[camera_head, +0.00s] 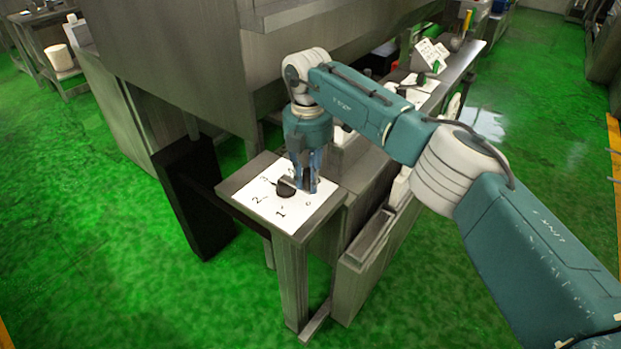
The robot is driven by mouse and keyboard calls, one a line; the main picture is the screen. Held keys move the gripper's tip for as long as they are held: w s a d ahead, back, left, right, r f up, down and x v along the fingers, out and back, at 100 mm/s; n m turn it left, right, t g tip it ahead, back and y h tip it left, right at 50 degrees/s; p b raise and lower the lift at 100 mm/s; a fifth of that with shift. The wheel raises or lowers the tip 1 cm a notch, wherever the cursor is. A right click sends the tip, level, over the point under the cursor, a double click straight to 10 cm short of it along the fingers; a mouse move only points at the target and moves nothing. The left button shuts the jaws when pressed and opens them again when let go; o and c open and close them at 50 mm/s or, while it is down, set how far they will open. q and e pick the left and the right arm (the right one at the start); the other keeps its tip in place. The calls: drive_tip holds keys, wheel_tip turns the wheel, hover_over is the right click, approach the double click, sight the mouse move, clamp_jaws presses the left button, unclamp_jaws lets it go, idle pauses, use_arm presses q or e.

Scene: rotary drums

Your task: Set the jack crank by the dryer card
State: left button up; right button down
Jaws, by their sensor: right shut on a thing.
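The jack crank (286,189) is a small dark piece with a lighter bar, standing on a white numbered dial sheet (265,207). The sheet lies on a small metal stand and shows 1, 2, 3 and a 0 around the crank. My right gripper (305,187) points down at the crank and is shut on it. The fingers hide part of the crank, so its exact pointing is hard to tell. White cards (431,54) stand on the far counter; I cannot read which is the dryer card. My left gripper is not in view.
A large metal housing (190,60) rises behind the stand. A metal counter (440,85) with papers and small items runs to the back right. A black box (195,195) stands left of the stand. Green floor is open at left and front.

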drive_tip(key=shift+s+a, duration=0.1)
drive_tip(key=shift+s, duration=0.05)
idle(0.4)
drive_tip(key=c, duration=1.5)
unclamp_jaws()
drive_tip(key=shift+c, duration=0.2)
drive_tip(key=shift+r, duration=0.1)
drive_tip(key=shift+r, duration=0.3)
wheel_tip(320, 180, up, 11)
drive_tip(key=shift+r, duration=0.1)
